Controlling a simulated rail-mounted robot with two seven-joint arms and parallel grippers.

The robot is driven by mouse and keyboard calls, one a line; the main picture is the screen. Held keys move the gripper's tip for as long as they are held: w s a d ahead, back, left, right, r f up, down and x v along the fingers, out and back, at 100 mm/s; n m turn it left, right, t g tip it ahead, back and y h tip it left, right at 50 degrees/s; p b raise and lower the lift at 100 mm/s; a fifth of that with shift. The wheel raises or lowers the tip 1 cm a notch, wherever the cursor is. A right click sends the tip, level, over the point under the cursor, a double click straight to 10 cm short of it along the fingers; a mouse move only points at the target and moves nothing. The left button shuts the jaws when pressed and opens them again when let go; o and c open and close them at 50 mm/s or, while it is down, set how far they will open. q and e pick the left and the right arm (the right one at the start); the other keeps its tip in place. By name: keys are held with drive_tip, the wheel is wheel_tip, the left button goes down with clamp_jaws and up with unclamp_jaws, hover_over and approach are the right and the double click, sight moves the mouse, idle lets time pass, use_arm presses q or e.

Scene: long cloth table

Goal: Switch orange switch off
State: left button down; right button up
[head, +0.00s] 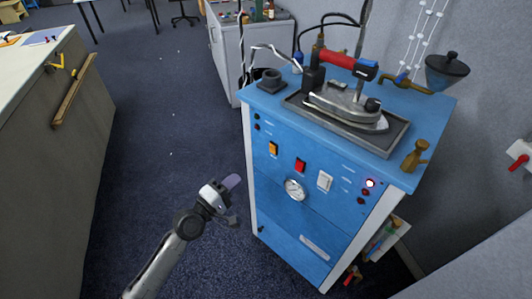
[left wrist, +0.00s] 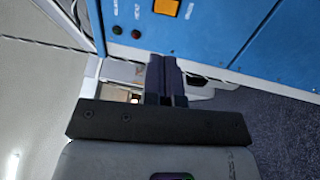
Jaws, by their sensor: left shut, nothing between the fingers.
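The orange switch (head: 273,148) is on the upper left of the blue cabinet's (head: 320,225) front panel, left of a red switch (head: 300,165) and a white switch (head: 324,181). In the left wrist view the orange switch (left wrist: 167,7) shows at the top edge, partly cut off. I cannot tell its on or off position. My left gripper (head: 232,182) is in front of the cabinet, lower and to the left of the orange switch, apart from it. Its fingers (left wrist: 165,75) are shut and empty. My right gripper is not in view.
An iron (head: 345,108) with a red handle rests on a tray on the cabinet top. A round gauge (head: 294,189) and a glowing lamp (head: 370,183) are on the panel. A counter (head: 50,130) stands at the left. The carpet between is clear.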

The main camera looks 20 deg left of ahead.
sight(271, 148)
use_arm(q)
drive_tip(key=b+x, duration=0.1)
drive_tip(key=x, duration=1.1)
drive_tip(key=shift+w+d+b, duration=0.15)
drive_tip(key=shift+w+b, duration=0.1)
drive_tip(key=shift+b, duration=0.15)
drive_tip(key=shift+w+d+r, duration=0.15)
drive_tip(key=shift+w+d, duration=0.1)
drive_tip(key=shift+w, duration=0.35)
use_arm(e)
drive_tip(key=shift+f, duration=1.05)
